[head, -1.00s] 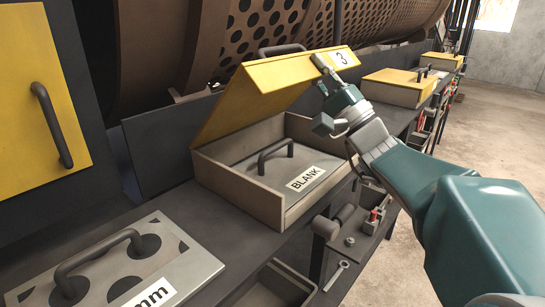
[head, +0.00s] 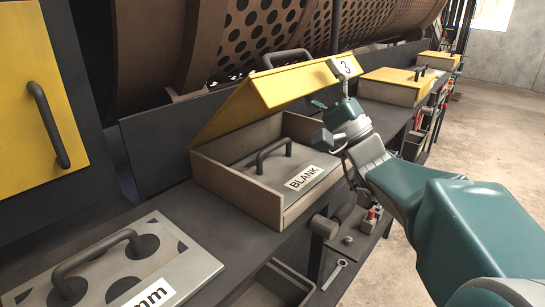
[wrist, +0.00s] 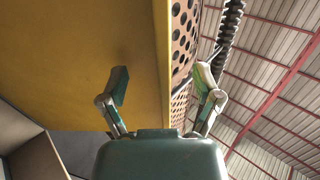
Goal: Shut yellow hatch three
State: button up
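Yellow hatch three (head: 270,90) is the hinged lid of a wooden box (head: 232,189). It stands partly open, tilted up over the box, with a "3" label (head: 345,67) at its right corner and a dark handle (head: 287,57) on top. My gripper (head: 332,93) is at the lid's right front corner, its fingers apart. In the wrist view, the open gripper (wrist: 160,76) has one finger over the yellow underside (wrist: 75,55) and the other past the lid's edge. Whether either finger touches the lid is unclear.
A "BLANK" panel (head: 311,172) with a handle lies inside the box. A handled plate (head: 180,262) marked "mm" lies on the bench at front left. Further yellow hatches (head: 392,77) stand at the back right. The perforated drum (head: 265,25) is behind.

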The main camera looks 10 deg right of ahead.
jog(key=v, duration=0.8)
dwell(0.6)
jog(key=shift+s, duration=0.1)
